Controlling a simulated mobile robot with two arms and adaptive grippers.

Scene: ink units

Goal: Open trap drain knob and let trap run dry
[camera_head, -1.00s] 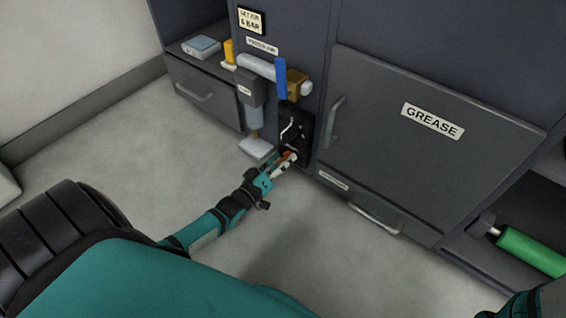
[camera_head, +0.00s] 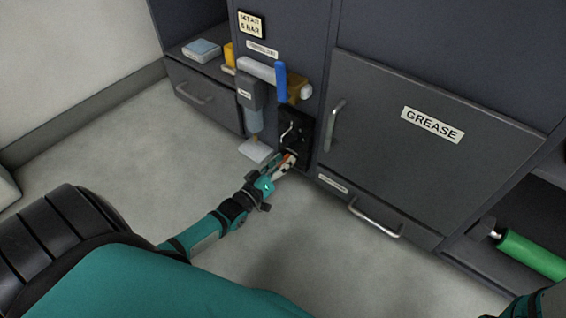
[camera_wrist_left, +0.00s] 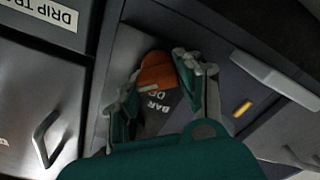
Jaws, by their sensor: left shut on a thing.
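The trap (camera_head: 250,92) is a grey filter body with a clear bluish bowl (camera_head: 255,120) and a small brass-coloured knob (camera_head: 255,139) beneath it. A white tray (camera_head: 257,151) lies on the floor under it. My left gripper (camera_head: 290,157) is at the lower end of a black panel (camera_head: 304,122), right of the trap and apart from its knob. In the left wrist view, this gripper (camera_wrist_left: 162,78) is shut on an orange piece (camera_wrist_left: 156,73). Dark lettering plate reading "BAR" (camera_wrist_left: 158,103) shows beside it. My right gripper is out of view.
A blue lever (camera_head: 281,82) stands upright on the pipe above the panel. The GREASE door (camera_head: 420,150) and its handle are to the right. A green cylinder (camera_head: 530,254) lies at far right. A drawer (camera_head: 205,95) is at left. The floor in front is clear.

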